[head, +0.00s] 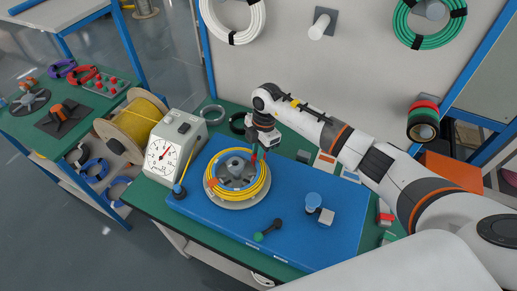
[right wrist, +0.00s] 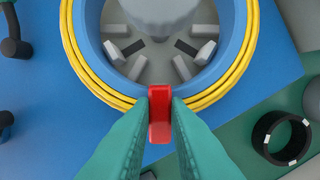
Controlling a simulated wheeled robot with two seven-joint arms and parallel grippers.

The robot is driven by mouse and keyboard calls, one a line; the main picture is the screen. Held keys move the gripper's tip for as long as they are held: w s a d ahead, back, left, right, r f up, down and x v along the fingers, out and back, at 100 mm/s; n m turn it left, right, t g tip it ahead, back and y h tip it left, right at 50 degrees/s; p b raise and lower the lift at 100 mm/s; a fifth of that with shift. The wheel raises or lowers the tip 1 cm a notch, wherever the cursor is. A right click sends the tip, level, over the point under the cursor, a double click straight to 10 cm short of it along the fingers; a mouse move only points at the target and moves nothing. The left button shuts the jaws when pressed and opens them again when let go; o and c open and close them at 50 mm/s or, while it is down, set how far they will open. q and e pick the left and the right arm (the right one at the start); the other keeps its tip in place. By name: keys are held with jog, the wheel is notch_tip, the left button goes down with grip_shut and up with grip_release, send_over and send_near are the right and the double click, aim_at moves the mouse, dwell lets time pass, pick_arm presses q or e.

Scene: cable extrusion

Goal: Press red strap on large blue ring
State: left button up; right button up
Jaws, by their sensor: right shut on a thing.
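The red strap (right wrist: 160,113) is pinched between the green fingers of my right gripper (right wrist: 162,118). In the right wrist view its far end overlaps the near rim of the blue ring (right wrist: 93,45); I cannot tell whether they touch. The blue ring surrounds the grey hub, with yellow cable (right wrist: 243,45) wound around its outside. In the head view my right gripper (head: 257,150) points down at the back right of the reel, above the yellow cable (head: 233,201). My left gripper is not in view.
The reel stands on a blue mat (head: 320,240) on the green bench. A black ring (right wrist: 280,137) lies nearby.

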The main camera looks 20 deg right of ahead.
jog(key=shift+s+f, duration=0.15)
jog(key=shift+f, duration=0.05)
jog(key=o, duration=0.9)
jog(key=shift+c, duration=0.2)
jog(key=shift+r+p, duration=0.5)
jog(key=shift+r, duration=0.1)
notch_tip(320, 180, up, 7)
jog(key=p, duration=0.6)
